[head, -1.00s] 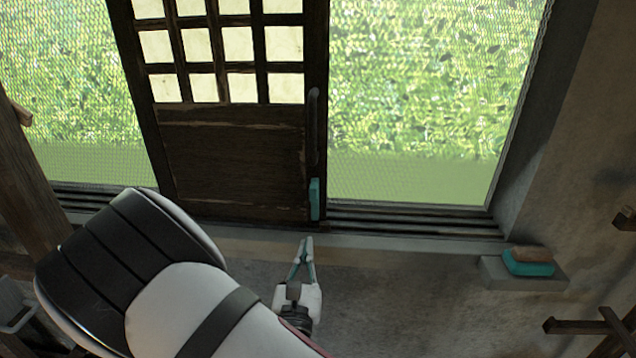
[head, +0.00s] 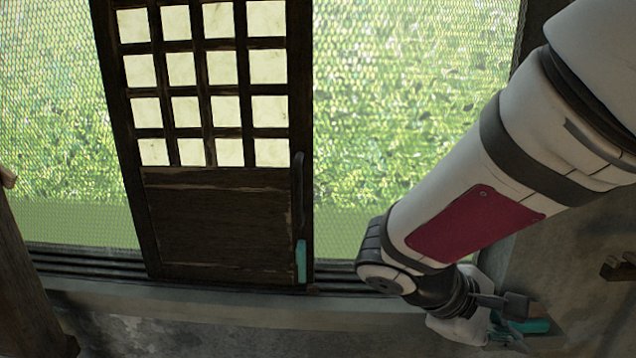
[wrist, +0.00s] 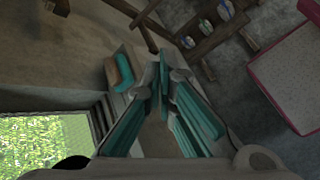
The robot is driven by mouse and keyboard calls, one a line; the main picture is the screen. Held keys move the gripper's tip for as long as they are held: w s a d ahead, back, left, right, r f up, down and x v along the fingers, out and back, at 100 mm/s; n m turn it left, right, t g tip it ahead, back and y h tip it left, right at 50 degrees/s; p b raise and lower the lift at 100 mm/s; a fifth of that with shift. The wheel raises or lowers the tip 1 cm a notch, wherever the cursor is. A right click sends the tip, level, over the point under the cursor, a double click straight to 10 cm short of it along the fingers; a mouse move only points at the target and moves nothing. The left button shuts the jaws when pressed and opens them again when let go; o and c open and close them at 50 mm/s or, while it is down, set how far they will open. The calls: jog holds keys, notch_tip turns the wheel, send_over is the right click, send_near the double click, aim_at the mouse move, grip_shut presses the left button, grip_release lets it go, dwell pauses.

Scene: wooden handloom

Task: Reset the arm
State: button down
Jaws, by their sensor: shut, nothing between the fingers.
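My gripper (head: 505,338) is at the lower right of the head view, in front of the wall below the window. It is partly hidden by my arm's wrist. In the wrist view its teal-lined fingers (wrist: 165,78) are together with nothing between them. My arm reaches in from the upper right corner of the head view and bends down at the wrist.
A dark sliding panel (head: 215,225) with a teal-marked handle (head: 301,262) stands in the window. A teal block with a brown top (wrist: 122,70) sits on a ledge near the gripper. A wooden frame (wrist: 215,40) and pink-edged panel (wrist: 290,75) lie beyond.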

jog(key=s+a+r+m+t+y, duration=0.5)
jog(key=s+a+r+m+y, duration=0.2)
jog(key=s+r+m+y, duration=0.1)
jog(key=shift+r+m+y, duration=0.15)
jog(key=shift+m+y, duration=0.35)
jog(key=shift+y, duration=0.5)
jog(key=shift+a, duration=0.1)
